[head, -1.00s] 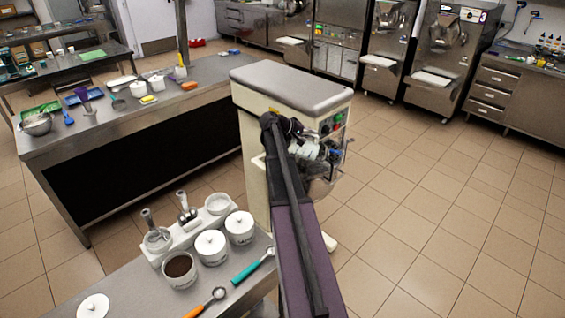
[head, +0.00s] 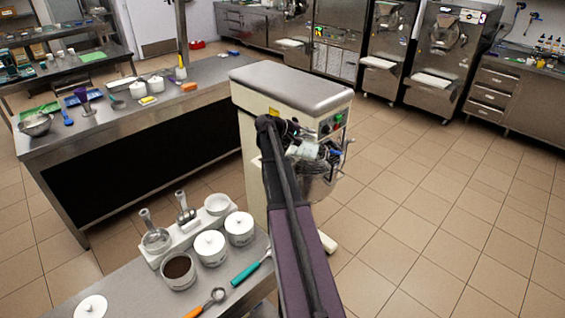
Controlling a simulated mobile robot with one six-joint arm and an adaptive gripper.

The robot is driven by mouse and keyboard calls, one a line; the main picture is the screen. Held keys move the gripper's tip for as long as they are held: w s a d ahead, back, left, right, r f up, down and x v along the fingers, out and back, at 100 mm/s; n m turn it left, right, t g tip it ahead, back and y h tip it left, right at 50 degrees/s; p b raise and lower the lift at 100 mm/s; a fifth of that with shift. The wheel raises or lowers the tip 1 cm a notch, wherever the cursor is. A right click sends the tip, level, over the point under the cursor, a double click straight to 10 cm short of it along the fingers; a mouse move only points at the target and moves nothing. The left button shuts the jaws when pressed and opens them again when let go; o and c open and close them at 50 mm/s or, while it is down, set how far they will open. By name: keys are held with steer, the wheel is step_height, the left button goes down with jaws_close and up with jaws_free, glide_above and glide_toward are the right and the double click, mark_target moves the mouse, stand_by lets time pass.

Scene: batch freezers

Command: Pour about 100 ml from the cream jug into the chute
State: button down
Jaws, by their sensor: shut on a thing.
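My arm reaches forward to the front of a cream-coloured floor-standing mixer (head: 290,85). My gripper (head: 304,150) is at the arm's far end, beside the mixer's front, below the controls. It is shut on a small pale thing, most likely the cream jug (head: 324,149), which is small and partly hidden. Its tilt and the level of cream cannot be made out. The mixer's bowl and wire guard (head: 320,183) show just below the gripper. The chute cannot be told apart from the guard at this size.
A near counter holds white lidded pots (head: 210,247), an open pot of dark powder (head: 178,269), a white rack with metal scoops (head: 187,232), and teal (head: 250,269) and orange (head: 207,303) spoons. A long steel counter (head: 150,110) stands left. The tiled floor at right is clear.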

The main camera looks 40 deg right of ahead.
steer(key=shift+r, duration=0.1)
steer(key=shift+s+d+r+y+p, duration=0.3)
steer(key=shift+s+d+y+p, duration=0.1)
steer(key=shift+p, duration=0.7)
steer(key=shift+s+d+m+t+y+p, duration=0.4)
steer(key=shift+t+y+p, duration=0.3)
steer(key=shift+p, duration=0.35)
steer(key=shift+s+d+f, duration=0.1)
steer(key=shift+s, duration=0.05)
steer(key=shift+f+t+y, duration=0.25)
steer(key=shift+t+y, duration=0.05)
steer(key=shift+s+d+p, duration=0.1)
steer(key=shift+p, duration=0.35)
